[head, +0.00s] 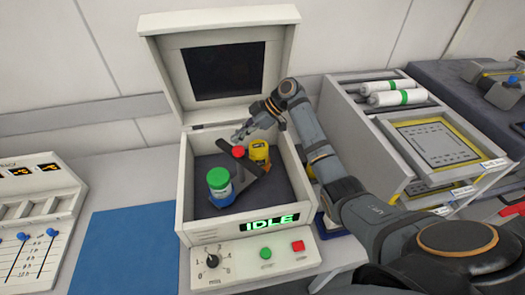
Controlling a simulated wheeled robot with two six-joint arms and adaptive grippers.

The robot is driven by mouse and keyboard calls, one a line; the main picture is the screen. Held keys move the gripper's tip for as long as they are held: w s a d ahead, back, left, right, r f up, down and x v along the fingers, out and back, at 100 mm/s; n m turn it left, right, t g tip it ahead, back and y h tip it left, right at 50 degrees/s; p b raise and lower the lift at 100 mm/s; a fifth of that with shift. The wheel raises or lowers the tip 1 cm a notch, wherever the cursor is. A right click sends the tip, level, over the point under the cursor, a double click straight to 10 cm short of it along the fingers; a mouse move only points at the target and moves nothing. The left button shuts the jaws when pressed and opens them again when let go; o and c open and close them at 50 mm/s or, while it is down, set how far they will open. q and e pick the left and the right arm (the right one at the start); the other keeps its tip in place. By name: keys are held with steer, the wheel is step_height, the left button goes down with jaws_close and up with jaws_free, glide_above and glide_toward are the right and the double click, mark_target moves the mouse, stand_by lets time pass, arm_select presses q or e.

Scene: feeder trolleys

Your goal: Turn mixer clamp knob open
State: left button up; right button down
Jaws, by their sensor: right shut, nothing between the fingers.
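The mixer (187,218) is a white box with its lid (155,55) raised. Inside it, a red clamp knob (238,152) sits at the middle of a dark rotor arm (248,187). A jar with a green lid (217,180) stands at the knob's lower left. A yellow-topped container (259,150) stands at its right. My right gripper (238,136) reaches in from the right over the back of the chamber. Its fingers are shut and empty, just above the knob in the picture; I cannot tell whether they touch it. My left gripper is not in view.
A blue mat (122,250) lies left. A slider panel (35,225) stands far left. A trolley with white rolls (392,97) stands right.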

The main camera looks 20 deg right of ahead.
steer(key=shift+w+a, duration=0.1)
steer(key=shift+a, duration=0.2)
stand_by(0.5)
steer(key=v, duration=1.2)
steer(key=shift+f, duration=0.1)
